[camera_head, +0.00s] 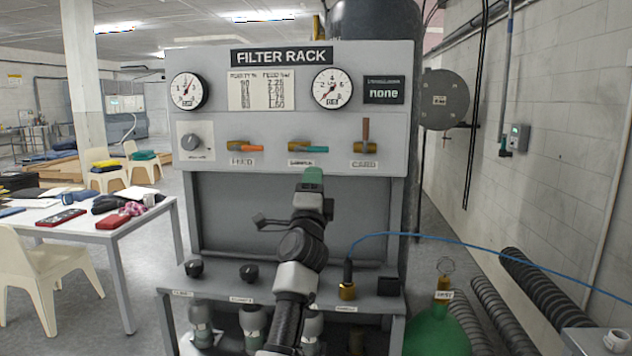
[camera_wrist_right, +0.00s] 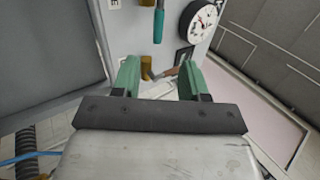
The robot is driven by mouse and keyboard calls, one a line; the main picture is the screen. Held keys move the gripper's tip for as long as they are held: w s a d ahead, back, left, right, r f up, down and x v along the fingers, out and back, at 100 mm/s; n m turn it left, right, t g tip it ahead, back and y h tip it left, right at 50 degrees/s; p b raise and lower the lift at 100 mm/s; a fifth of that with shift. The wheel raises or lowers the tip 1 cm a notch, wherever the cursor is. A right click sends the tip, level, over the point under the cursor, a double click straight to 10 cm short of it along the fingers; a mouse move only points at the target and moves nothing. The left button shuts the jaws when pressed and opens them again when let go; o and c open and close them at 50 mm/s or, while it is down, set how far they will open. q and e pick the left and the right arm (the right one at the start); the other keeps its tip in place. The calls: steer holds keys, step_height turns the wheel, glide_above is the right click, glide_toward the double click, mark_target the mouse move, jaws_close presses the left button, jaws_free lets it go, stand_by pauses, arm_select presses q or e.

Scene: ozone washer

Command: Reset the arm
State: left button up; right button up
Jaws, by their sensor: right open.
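The grey filter rack (camera_head: 232,160) stands ahead of me. Its panel has a feed valve with an orange handle (camera_head: 252,148), a middle valve with a teal handle (camera_head: 314,149), and a card valve with an upright brown handle (camera_head: 366,132). My right gripper (camera_head: 313,180) is up in front of the panel, just below the teal handle in the head view. In the right wrist view my right gripper (camera_wrist_right: 158,78) is open, its green fingers apart. My left gripper is out of view.
Two gauges (camera_head: 188,91) (camera_head: 332,88) and a display reading "none" (camera_head: 384,90) are on the panel. A blue hose (camera_head: 430,237) runs right from the ledge (camera_head: 222,294). A green tank (camera_head: 436,333) stands at lower right. A cluttered white table (camera_head: 60,222) is at left.

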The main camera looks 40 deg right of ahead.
steer(key=s+a+f+n+g+y, duration=0.1)
steer(key=s+a+f+n+y, duration=0.1)
steer(key=a+f+n+y, duration=0.6)
steer(key=s+a+f+n+y, duration=0.3)
steer(key=f+n, duration=0.4)
steer(key=f, duration=0.5)
steer(key=s+a+f+n+g+y, duration=0.1)
steer(key=s+a+f+n+y, duration=0.1)
steer(key=a+f+n+y, duration=0.6)
steer(key=s+a+f+n+g, duration=0.45)
steer(key=s+f, duration=0.45)
steer(key=s, duration=0.5)
steer(key=s+a+f+n+g, duration=0.35)
steer(key=s+f+g, duration=0.25)
steer(key=s+f, duration=0.5)
steer(key=s+f+g, duration=0.1)
steer(key=s+f, duration=0.2)
steer(key=f, duration=2.2)
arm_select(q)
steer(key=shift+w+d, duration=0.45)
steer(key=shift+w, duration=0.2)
arm_select(e)
steer(key=s+d+f+g, duration=0.1)
steer(key=s+d+f, duration=0.1)
steer(key=s+f, duration=1.2)
steer(key=shift+s+f, duration=0.25)
steer(key=shift+s, duration=0.65)
